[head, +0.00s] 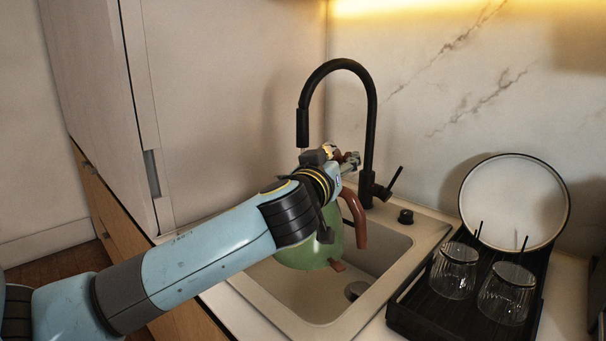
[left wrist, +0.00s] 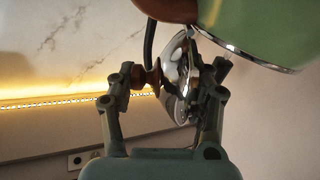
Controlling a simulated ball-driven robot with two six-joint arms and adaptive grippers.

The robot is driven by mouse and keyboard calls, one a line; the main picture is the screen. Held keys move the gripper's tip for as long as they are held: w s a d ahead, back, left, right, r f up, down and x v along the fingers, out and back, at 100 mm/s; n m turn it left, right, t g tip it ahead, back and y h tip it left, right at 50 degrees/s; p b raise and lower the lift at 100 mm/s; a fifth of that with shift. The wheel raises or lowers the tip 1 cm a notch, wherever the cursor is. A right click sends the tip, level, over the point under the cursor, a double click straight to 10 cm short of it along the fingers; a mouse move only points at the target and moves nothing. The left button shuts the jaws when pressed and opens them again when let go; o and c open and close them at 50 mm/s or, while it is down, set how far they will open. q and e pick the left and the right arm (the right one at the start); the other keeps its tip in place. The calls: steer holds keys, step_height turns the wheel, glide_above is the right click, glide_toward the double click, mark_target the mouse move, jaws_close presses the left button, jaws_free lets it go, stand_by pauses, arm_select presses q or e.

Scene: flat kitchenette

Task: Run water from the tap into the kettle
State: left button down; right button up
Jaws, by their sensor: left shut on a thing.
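The green kettle (head: 308,255) is in the sink (head: 400,245), largely hidden behind my left arm; its brown curved handle (head: 355,220) shows on the right. The black tap (head: 372,120) arches above, its spout end over the kettle area; no water is visible. My left gripper (head: 338,158) is above the kettle, near the tap's column. In the left wrist view it is shut on a shiny chrome piece with a brown knob, apparently the kettle's lid (left wrist: 178,80). The kettle's green body and chrome rim (left wrist: 265,30) show beside it. My right gripper is not in view.
The tap's lever (head: 393,183) sticks up at its right side. A black drying rack (head: 408,318) with two glasses (head: 455,270) and a round plate (head: 515,200) stands right of the sink. A tall cabinet (head: 230,90) stands at the left.

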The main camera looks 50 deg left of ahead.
arm_select(q)
step_height(320, 180, down, 4)
steer(key=b, duration=0.2)
steer(key=shift+f+b, duration=0.15)
steer(key=shift+b, duration=0.15)
steer(key=shift+w+a+b, duration=0.3)
steer(key=shift+w+a, duration=0.45)
steer(key=shift+a, duration=0.45)
steer(key=shift+w+a+b, duration=0.35)
steer(key=shift+w+a, duration=0.45)
steer(key=shift+a, duration=0.35)
steer(key=shift+w+a+b, duration=0.3)
steer(key=shift+w+a, duration=0.45)
steer(key=shift+a, duration=0.45)
steer(key=shift+d, duration=0.1)
